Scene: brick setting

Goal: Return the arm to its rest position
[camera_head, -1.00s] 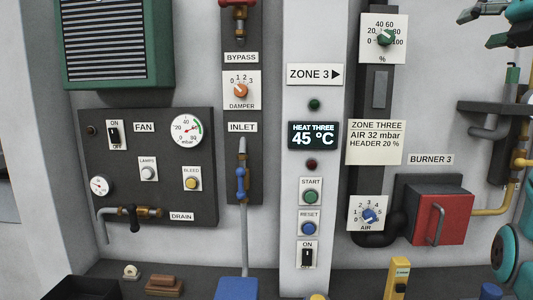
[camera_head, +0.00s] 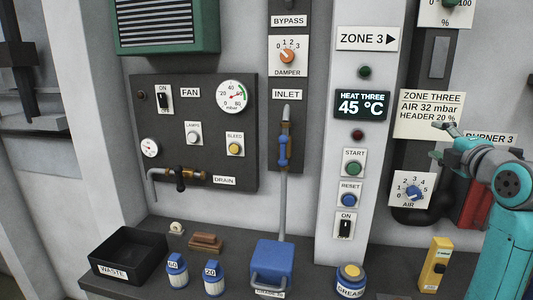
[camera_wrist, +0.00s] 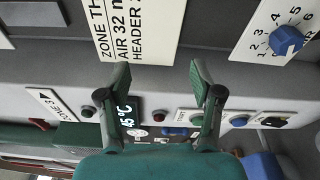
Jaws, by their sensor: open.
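My arm comes in from the right edge in the head view, teal with dark joints. My gripper (camera_head: 447,140) is in front of the wall right of the ZONE 3 column, above the blue AIR dial (camera_head: 410,191), partly overlapping the BURNER 3 label (camera_head: 488,139). In the wrist view my gripper (camera_wrist: 162,80) shows its two dark green fingers apart with nothing between them. Beyond them are the zone three note (camera_wrist: 140,25) and the AIR dial (camera_wrist: 286,40). The arm hides most of the red burner box (camera_head: 474,205).
On the bench stand a black waste bin (camera_head: 128,258), two blue bottles, a blue box (camera_head: 272,262), a grease tin (camera_head: 350,281) and a yellow device (camera_head: 436,265). The heat display (camera_head: 362,105) reads 45 °C. The drain pipe (camera_head: 180,176) juts from the fan panel.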

